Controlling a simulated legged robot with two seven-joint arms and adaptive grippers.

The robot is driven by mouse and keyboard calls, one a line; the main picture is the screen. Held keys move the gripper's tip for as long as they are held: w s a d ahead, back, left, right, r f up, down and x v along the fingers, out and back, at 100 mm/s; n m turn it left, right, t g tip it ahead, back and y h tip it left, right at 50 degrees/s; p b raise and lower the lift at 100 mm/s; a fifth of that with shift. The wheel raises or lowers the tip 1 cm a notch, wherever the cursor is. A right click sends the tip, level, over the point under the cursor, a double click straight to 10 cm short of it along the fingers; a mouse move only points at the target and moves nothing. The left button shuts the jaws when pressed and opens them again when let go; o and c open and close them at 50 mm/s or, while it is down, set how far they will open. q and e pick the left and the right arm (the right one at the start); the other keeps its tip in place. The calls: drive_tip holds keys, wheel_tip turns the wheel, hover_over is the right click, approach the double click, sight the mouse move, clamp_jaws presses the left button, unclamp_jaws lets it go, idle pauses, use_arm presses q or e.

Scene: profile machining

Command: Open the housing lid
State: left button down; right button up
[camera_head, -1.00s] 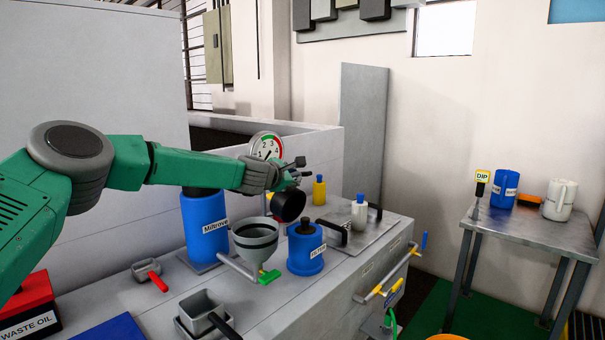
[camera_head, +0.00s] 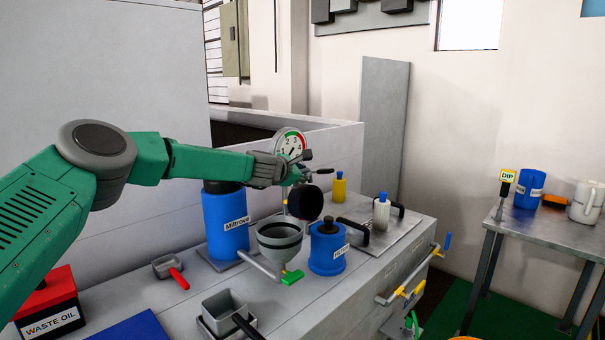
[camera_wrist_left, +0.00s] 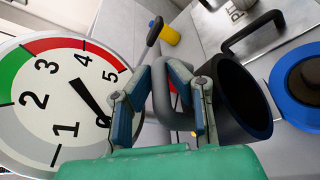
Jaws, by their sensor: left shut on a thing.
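My left gripper (camera_head: 297,178) is shut on the grey handle (camera_wrist_left: 160,92) of a hollow dark cup-shaped piece (camera_head: 305,203), held above the bench; its open mouth shows in the wrist view (camera_wrist_left: 245,98). Below it stands a blue canister (camera_head: 326,255) with a black knob. A taller blue housing labelled "Miltrove" (camera_head: 225,228) stands to the left, its dark top partly behind my arm. A flat metal plate (camera_head: 395,238) with two black handles lies flat at the bench's right end. I cannot tell which cover is the housing lid. My right gripper is not in view.
A dial gauge (camera_head: 290,146) stands close to my gripper. A grey funnel (camera_head: 279,243), a square grey cup (camera_head: 225,305) and a red-handled tool (camera_head: 170,270) are on the bench. Yellow (camera_head: 339,187) and white (camera_head: 381,212) bottles stand behind. A side table (camera_head: 545,232) is right.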

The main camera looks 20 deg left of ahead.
use_arm(q)
drive_tip(key=c, duration=1.5)
unclamp_jaws()
drive_tip(key=shift+c, duration=0.2)
drive_tip(key=shift+w+f, duration=0.1)
drive_tip(key=shift+s+a, duration=0.1)
drive_tip(key=shift+s, duration=0.15)
drive_tip(key=v, duration=1.1)
drive_tip(key=shift+s, duration=0.15)
